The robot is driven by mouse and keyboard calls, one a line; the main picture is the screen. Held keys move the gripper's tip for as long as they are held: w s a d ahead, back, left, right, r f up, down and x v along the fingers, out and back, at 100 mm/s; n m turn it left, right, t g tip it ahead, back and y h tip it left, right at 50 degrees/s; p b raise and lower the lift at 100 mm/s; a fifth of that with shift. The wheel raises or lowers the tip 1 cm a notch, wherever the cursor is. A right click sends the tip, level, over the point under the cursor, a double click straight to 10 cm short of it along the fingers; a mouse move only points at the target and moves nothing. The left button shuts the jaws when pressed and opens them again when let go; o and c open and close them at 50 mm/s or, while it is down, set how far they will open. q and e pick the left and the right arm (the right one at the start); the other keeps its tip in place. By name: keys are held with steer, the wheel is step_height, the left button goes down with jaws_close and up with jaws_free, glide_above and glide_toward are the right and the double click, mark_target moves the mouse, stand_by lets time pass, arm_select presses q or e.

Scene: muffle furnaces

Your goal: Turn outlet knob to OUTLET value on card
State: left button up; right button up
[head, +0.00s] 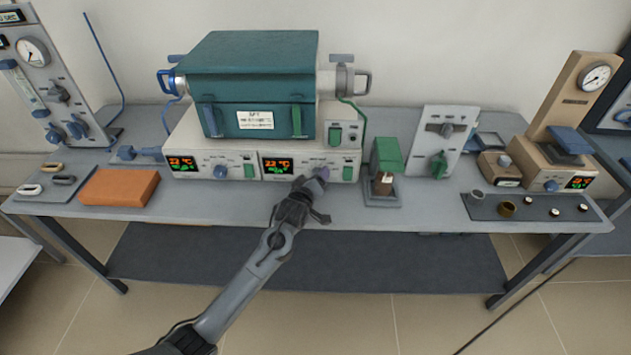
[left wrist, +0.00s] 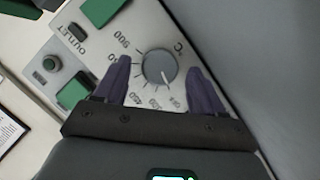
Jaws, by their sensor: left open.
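The outlet knob (left wrist: 159,68) is a round grey dial on a white panel with a printed °C scale; its pale pointer mark faces down and slightly right in the left wrist view. "OUTLET" is printed beside the scale. My left gripper (left wrist: 165,84) is open, its two purple fingers on either side of the knob with gaps visible. In the head view my left gripper (head: 318,178) is at the right end of the controller front and hides the knob. A white card (head: 255,120) is on the teal furnace front; its small print is unreadable. My right gripper is out of view.
Two lit displays (head: 278,165) sit left of my gripper. A green-topped block (head: 386,157) stands close to the right. An orange brick (head: 119,187) and a dark tray (head: 481,209) with small vessels lie farther along the bench. The front bench strip is mostly clear.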

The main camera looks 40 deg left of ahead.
arm_select(q)
steer(key=shift+w+a, duration=0.1)
steer(key=shift+w, duration=0.25)
steer(key=shift+f, duration=0.1)
